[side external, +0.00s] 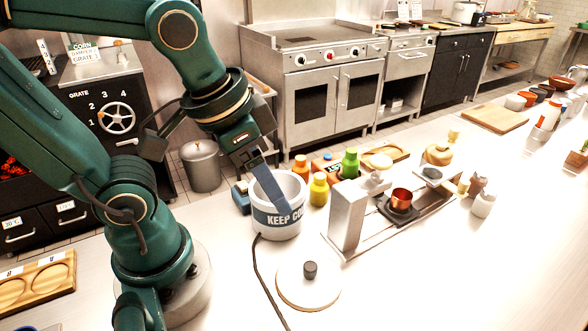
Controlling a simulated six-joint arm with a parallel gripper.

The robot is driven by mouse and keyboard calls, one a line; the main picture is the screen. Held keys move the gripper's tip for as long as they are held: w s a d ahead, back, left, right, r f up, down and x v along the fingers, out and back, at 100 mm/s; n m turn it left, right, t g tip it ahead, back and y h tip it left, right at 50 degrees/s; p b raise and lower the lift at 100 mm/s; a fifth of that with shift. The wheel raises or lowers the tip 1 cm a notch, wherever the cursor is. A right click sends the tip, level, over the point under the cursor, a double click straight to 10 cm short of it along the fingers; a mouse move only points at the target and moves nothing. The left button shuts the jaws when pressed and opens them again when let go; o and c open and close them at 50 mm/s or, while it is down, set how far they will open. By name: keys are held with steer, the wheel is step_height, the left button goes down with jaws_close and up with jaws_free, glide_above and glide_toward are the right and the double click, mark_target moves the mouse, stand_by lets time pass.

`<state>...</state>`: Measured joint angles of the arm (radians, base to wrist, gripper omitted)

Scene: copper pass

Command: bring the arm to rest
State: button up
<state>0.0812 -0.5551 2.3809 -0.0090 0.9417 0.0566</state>
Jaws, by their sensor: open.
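My arm is green, and it reaches from the left edge of the side external view to above the counter. My gripper (277,190) points down and to the right, at the white tub (268,226) with the blue "KEEP CO..." band. One long grey-blue finger overlaps the tub's mouth and front wall, and I cannot tell whether it is inside or in front. The other finger is mostly hidden. The jaws are open and nothing shows between them.
A round lid (308,287) with a dark knob lies in front of the tub, beside a dark cable. Coloured bottles (350,163) stand behind it. The front right counter is clear.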

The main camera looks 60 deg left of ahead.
steer(key=shift+s+a+r+n+t, duration=0.1)
steer(key=shift+s+a+n+t, duration=0.4)
steer(key=shift+a+n+t, duration=0.25)
